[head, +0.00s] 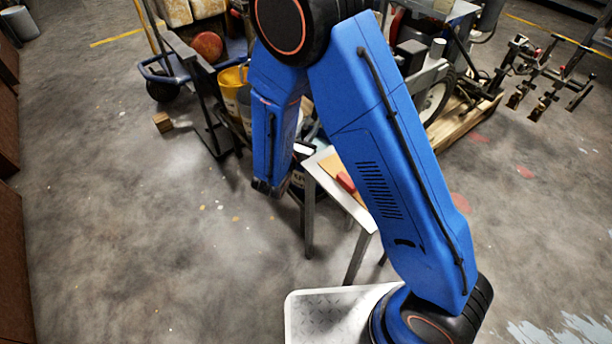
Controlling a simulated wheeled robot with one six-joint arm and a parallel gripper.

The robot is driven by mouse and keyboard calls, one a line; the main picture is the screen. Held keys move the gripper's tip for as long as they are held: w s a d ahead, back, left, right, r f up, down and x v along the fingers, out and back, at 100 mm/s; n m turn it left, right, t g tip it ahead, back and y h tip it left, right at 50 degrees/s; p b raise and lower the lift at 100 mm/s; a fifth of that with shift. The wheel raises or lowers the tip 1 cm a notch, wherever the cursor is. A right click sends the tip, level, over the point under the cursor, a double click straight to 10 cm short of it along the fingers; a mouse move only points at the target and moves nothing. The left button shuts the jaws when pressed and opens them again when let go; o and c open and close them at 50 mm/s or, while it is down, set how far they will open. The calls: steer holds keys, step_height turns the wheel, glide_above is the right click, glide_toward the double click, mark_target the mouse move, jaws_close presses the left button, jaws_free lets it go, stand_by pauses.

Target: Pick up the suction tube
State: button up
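I cannot make out a suction tube in the head view. My blue arm crosses the middle of the picture and hides part of the scene behind it. Its forearm hangs down on the left of the upper link and ends near a small table (313,168). My gripper cannot be made out beyond the forearm's lower end, so its state and anything in it do not show. On the table lie a tan board and a small red object (346,182), partly cut off by my arm.
A yellow bucket (231,80) and a hand cart (163,73) stand at the back left. A wheeled machine (432,100) stands on a wooden pallet at the back right. A small wood block (162,122) lies on the floor. The concrete floor at left is mostly clear.

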jaws_close()
stand_by(1.0)
stand_by(0.4)
step_height(320, 180, up, 26)
steer(key=shift+f, duration=0.2)
stand_by(1.0)
